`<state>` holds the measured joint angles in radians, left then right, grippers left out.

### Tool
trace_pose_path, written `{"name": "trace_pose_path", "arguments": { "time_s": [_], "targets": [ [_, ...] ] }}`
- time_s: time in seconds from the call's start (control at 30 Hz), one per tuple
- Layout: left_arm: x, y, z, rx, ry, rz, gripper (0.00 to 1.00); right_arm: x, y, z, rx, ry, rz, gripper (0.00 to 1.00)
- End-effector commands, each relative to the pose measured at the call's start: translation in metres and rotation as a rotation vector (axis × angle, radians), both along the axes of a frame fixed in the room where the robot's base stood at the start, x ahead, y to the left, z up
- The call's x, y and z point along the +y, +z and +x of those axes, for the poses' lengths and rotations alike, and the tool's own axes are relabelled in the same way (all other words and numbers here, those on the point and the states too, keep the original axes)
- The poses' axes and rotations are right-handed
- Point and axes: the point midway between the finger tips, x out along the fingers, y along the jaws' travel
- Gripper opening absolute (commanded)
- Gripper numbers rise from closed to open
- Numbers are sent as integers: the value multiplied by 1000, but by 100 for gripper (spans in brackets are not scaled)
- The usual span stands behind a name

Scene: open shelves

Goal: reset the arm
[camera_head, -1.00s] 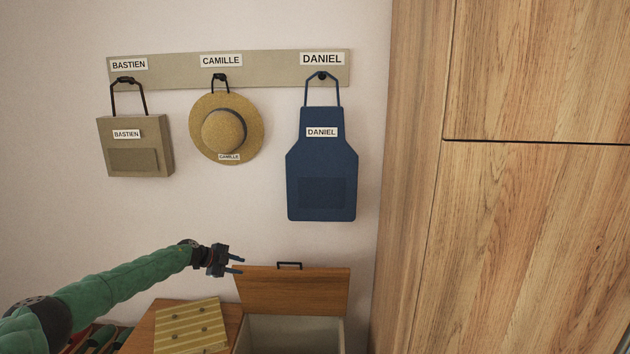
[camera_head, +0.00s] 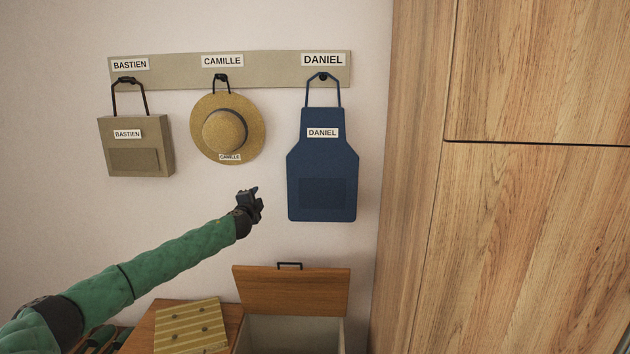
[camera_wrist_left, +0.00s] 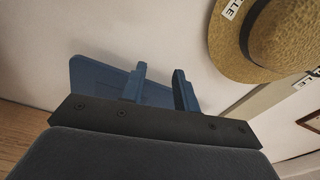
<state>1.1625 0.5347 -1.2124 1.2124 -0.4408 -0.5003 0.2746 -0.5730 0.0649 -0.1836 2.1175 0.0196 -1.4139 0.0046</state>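My left gripper (camera_head: 250,194) is raised in front of the wall, below the hat and left of the apron in the head view, touching nothing that I can see. In the left wrist view its two blue fingers (camera_wrist_left: 158,76) stand apart with nothing held between them. The blue apron (camera_head: 322,165) labelled DANIEL hangs from the right peg, and part of it shows behind the fingers in the wrist view (camera_wrist_left: 92,78). The straw hat (camera_head: 246,110) labelled CAMILLE hangs from the middle peg. The bag (camera_head: 158,132) labelled BASTIEN hangs from the left peg. My right gripper is out of view.
The peg board (camera_head: 270,72) is on the wall. Below stands a wooden chest with its lid (camera_head: 290,292) raised. A yellow striped item (camera_head: 190,328) lies on the wooden top left of the opening. A tall wooden cabinet (camera_head: 530,230) fills the right side.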

Motion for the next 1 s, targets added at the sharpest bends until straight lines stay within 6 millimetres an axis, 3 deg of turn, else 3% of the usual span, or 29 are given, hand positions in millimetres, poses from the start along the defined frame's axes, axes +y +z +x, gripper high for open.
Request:
{"name": "trace_pose_path", "arguments": {
  "time_s": [0.03, 0.13, 0.4, 0.7, 1.0],
  "targets": [
    [-17, 6, -12, 2, 32, -39, 30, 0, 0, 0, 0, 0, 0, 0],
    [-42, 13, -38, 31, 111, -121, 30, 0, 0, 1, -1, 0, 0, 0],
    [-85, -22, -122, 227, 249, -315, 30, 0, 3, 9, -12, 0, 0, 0],
    [-104, -83, -208, 457, 315, -476, 30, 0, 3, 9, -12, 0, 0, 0],
    [-105, -146, -289, 654, 357, -634, 30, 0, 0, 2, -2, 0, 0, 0]
  ]
}}
